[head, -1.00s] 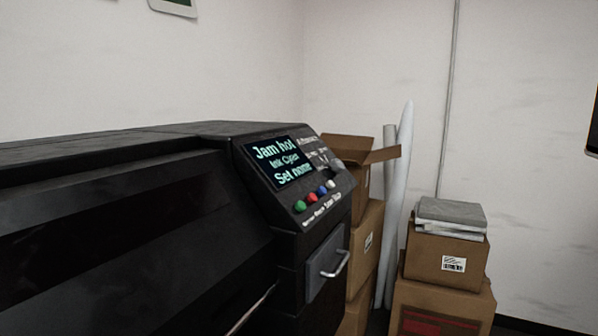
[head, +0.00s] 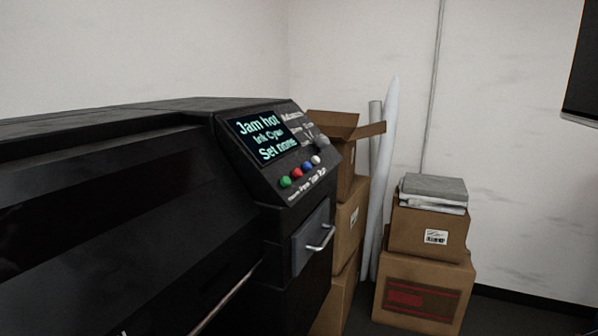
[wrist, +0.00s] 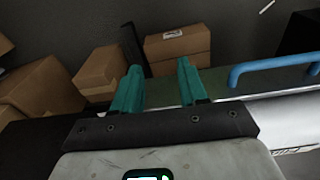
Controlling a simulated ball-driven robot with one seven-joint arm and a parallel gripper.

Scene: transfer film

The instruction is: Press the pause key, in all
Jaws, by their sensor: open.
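A large black machine (head: 110,210) fills the left of the head view. Its sloped control panel (head: 236,165) has a lit screen (head: 264,136) reading "Jam hot", "Ink Cyan", "Set none". Below the screen is a slanted row of round keys: green (head: 285,182), red (head: 297,173), blue (head: 307,167) and white (head: 316,160). Small labels run under the keys, too small to read surely, so I cannot tell which is pause. A grey knob (head: 322,141) sits at the panel's right. My gripper (wrist: 158,66) shows only in the wrist view, its teal fingers apart and empty, away from the keys.
A drawer front with a metal handle (head: 321,239) is below the panel. Stacked cartons (head: 346,222) and white rolls (head: 386,165) stand beside the machine. More boxes (head: 425,285) stand at right. A blue bar (wrist: 275,65) lies right of my fingers in the wrist view.

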